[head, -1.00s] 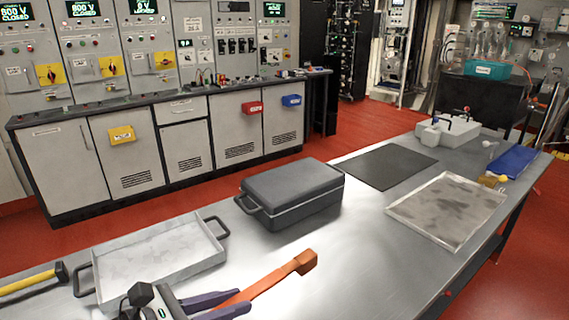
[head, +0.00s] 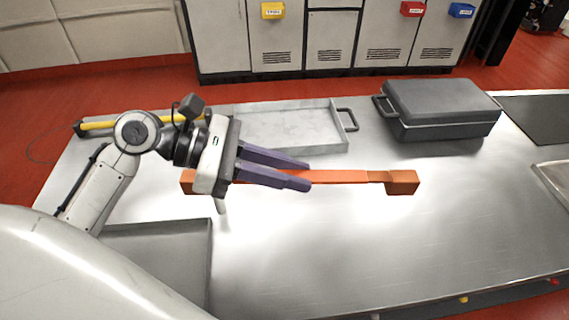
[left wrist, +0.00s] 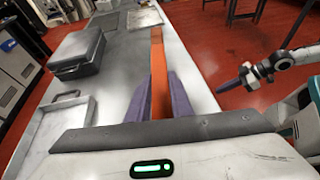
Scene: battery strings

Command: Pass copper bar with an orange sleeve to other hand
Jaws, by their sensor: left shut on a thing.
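The copper bar with an orange sleeve (head: 340,177) lies level across the head view, its blockish copper end (head: 403,182) pointing right. My left gripper (head: 308,178) is shut on the bar, with purple fingers on either side of it. The other end shows to the left, partly behind the gripper. In the left wrist view the bar (left wrist: 157,65) runs straight out from between the fingers, over the table. My right gripper (left wrist: 235,86) shows at the right of that view, empty and apart from the bar; its jaw opening is unclear.
A grey lidded case (head: 440,112) and a shallow grey tray (head: 345,135) stand along the table's back side. A yellow-handled hammer (head: 100,125) lies at the back left. A darker tray (head: 150,232) is at the near left. The metal table (head: 400,245) is clear at front and centre.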

